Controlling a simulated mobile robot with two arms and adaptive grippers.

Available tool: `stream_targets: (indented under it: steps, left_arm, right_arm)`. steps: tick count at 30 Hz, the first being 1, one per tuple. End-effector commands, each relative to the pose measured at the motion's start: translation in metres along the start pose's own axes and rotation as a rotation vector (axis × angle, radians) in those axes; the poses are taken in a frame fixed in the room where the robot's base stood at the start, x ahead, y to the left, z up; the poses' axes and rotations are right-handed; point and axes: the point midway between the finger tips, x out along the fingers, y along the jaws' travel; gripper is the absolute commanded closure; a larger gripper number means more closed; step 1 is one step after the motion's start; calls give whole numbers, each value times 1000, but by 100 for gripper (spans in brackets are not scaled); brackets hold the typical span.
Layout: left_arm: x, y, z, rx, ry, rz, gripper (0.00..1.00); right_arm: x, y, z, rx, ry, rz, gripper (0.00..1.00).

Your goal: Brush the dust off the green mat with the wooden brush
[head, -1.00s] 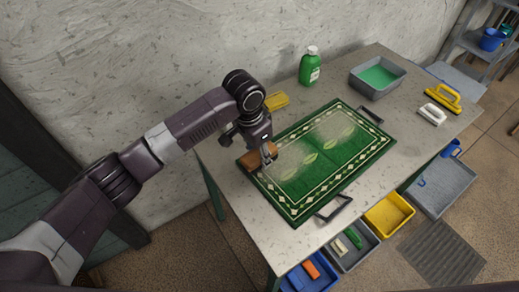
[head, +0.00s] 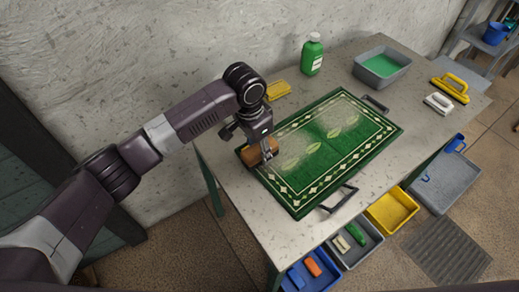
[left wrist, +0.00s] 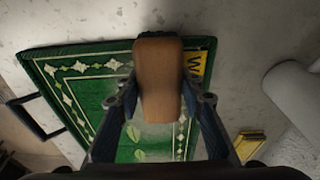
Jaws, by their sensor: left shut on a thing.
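The green mat (head: 322,182) with a white diamond border lies on the table; it also shows in the left wrist view (left wrist: 95,85). A pale dusty haze covers part of its middle, mostly toward the far side. My left gripper (head: 267,155) is at the mat's left end, shut on the wooden brush (head: 253,156). The brush is at or just above the mat; I cannot tell whether the bristles touch. My right gripper is not in view.
A yellow sponge (head: 278,89) lies behind the mat.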

Motion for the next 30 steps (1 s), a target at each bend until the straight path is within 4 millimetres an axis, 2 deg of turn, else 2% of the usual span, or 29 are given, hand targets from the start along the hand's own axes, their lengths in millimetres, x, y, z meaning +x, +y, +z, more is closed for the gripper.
stream_targets:
  steps: [17, 30]
  left_arm:
    - [5, 0, 0, 0, 0, 1, 96]
    - [10, 0, -39, 0, 1, 0, 96]
  right_arm:
    - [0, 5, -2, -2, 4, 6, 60]
    - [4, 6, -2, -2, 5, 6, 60]
